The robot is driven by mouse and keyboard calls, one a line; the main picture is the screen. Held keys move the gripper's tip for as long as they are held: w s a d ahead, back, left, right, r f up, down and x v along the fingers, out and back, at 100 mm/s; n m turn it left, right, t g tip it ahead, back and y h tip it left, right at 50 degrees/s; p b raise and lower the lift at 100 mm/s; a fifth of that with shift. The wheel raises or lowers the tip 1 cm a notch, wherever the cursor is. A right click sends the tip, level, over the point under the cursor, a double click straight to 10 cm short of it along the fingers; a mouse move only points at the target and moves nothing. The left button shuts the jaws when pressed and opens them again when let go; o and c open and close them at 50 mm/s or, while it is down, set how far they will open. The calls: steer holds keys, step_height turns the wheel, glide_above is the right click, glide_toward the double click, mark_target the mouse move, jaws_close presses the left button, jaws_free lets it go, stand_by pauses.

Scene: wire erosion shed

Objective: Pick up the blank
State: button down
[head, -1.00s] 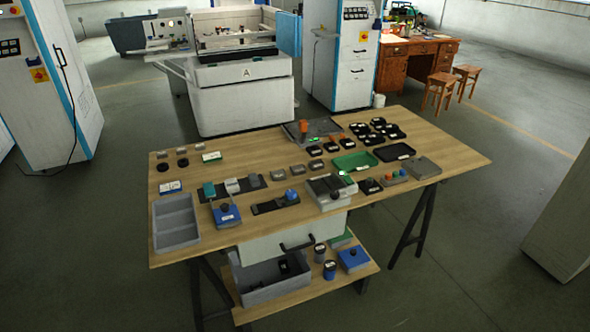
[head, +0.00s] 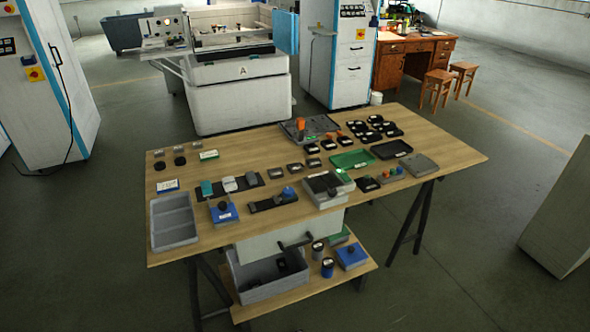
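The wooden workbench (head: 330,230) holds many small parts, and I cannot tell for sure which of them is the blank. Small grey block-like pieces (head: 278,172) lie in a row near the middle of the bench, with another grey piece (head: 296,168) beside them. More small grey squares (head: 158,153) lie at the back left, behind dark round pieces (head: 161,166). My gripper is not in view, and nothing is seen held.
A grey divided tray (head: 173,222) stands at the bench's left front. A green tray (head: 352,159) and black tray (head: 391,149) lie right of middle. A lower shelf carries a grey bin (head: 262,290). A white machine (head: 240,95) stands behind. The bench's right end is clear.

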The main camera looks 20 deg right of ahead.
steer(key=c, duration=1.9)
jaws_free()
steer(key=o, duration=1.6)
